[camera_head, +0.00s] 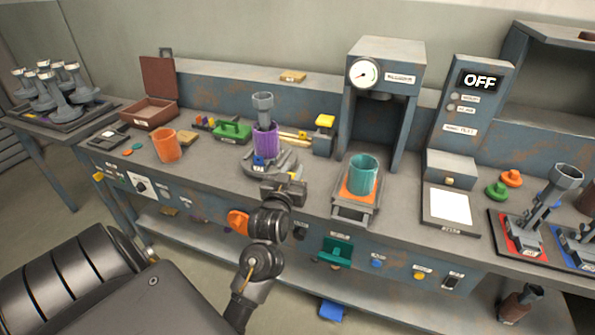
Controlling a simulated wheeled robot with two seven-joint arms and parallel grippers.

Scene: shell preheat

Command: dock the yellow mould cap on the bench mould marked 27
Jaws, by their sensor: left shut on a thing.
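My left gripper (284,187) is in the middle of the camera_head view, at the bench's front edge, just in front of a round grey stepped base (257,172). It is shut on a yellow piece (296,176), which I take as the yellow mould cap; only a sliver shows past the jaws. A purple cylinder (266,141) with a grey funnel-like top stands upright on the round base. A small blue tag sits at its foot. I cannot read a 27 on any mould. My right gripper is not in view.
A teal cup (363,174) stands on an orange-topped plate right of the gripper, below a gauge press (385,75). An orange cup (165,146) and a green block (232,130) stand left. A yellow-topped block (325,121) is behind. Free bench lies between the orange cup and round base.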

